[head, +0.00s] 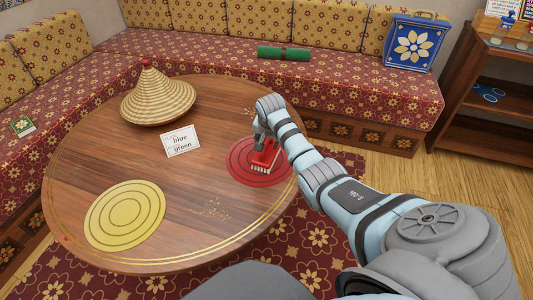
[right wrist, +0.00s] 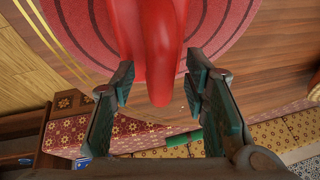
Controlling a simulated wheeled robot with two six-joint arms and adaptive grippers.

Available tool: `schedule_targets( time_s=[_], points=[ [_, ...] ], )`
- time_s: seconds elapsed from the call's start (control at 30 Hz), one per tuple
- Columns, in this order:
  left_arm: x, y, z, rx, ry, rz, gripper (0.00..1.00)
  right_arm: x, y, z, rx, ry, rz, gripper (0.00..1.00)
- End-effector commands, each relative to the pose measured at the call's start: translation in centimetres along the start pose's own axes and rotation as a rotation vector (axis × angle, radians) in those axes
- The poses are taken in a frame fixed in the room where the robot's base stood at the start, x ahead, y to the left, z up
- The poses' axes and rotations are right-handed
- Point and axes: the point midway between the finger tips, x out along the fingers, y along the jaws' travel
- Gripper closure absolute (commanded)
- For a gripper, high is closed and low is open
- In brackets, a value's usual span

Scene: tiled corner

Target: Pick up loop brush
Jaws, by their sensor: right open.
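The loop brush is a red brush (head: 266,154) with pale bristles, on the round red mat (head: 240,178) at the right side of the wooden table. My right gripper (head: 259,137) is at the brush, partly hidden by its own wrist. In the right wrist view, the red handle (right wrist: 158,62) lies between the two open fingers of this gripper (right wrist: 160,85), with a visible gap at the finger on the right. I cannot tell whether the finger on the left touches it. My left gripper is not in view.
The round table (head: 100,135) also holds a woven cone lid (head: 158,97), a card reading blue and green (head: 181,141) and a yellow mat (head: 125,215). A patterned bench with a green roll (head: 284,53) and a blue case (head: 414,42) runs behind.

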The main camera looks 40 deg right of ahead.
Motion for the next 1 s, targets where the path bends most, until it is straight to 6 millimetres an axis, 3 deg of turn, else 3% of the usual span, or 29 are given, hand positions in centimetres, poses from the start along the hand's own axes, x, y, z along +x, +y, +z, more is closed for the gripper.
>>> schedule_targets(
  time_s=[0.2,0.47,0.87,1.0],
  points=[
    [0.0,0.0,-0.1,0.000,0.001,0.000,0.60,0.1,0.0,-0.1,-0.001,0.001,0.000,0.60],
    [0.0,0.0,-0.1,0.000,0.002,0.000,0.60,0.1,0.0,-0.1,0.000,0.001,0.000,1.00],
    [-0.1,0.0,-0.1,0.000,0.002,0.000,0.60,0.0,0.0,-0.1,0.000,0.001,0.000,1.00],
    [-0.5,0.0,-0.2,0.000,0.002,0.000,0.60,-0.9,-0.2,-0.5,0.000,0.002,-0.001,1.00]
  ],
)
